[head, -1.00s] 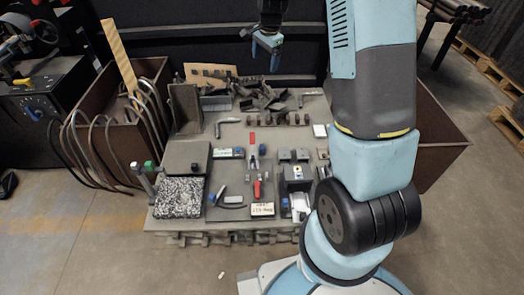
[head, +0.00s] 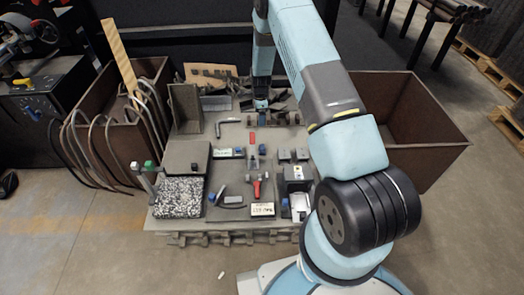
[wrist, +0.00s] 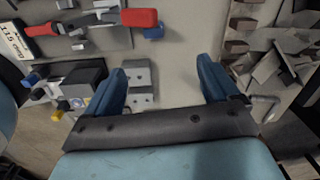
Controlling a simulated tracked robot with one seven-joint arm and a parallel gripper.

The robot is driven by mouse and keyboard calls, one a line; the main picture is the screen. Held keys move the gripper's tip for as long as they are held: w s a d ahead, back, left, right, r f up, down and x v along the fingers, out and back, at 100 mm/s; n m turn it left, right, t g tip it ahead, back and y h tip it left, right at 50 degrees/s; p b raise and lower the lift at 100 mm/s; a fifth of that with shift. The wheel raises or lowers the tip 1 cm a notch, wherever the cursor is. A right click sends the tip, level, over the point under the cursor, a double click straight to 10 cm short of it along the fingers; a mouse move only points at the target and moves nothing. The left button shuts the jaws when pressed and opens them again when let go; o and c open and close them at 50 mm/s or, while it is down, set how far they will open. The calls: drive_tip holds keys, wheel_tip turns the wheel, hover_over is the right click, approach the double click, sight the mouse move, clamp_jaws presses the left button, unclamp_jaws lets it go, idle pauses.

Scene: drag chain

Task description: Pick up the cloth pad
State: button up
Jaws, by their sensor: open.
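The cloth pad appears to be the black-and-white speckled square (head: 180,197) lying flat at the front left corner of the grey worktable (head: 225,135). It is not seen in the wrist view. My gripper (head: 262,110) is above the back middle of the table, far behind and to the right of the pad. In the wrist view my gripper (wrist: 163,82) has its two blue fingers spread wide, with nothing between them.
Red-handled clamps (head: 256,188), a dark block (head: 296,176) and a raised grey plate (head: 186,156) crowd the table. Bottles (head: 140,170) stand at the pad's left. Brown bins flank the table; the left bin (head: 150,85) holds curved hoses.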

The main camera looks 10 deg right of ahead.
drive_tip(key=m, duration=0.1)
approach(262, 146)
drive_tip(key=f, duration=0.5)
drive_tip(key=shift+w+a+f, duration=0.15)
drive_tip(key=shift+a+f, duration=0.1)
drive_tip(key=shift+a, duration=0.1)
drive_tip(key=shift+d+f, duration=0.15)
drive_tip(key=shift+f, duration=1.15)
drive_tip(key=shift+d+f, duration=0.1)
drive_tip(key=shift+f, duration=1.2)
drive_tip(key=c, duration=1.2)
drive_tip(key=shift+r, duration=0.1)
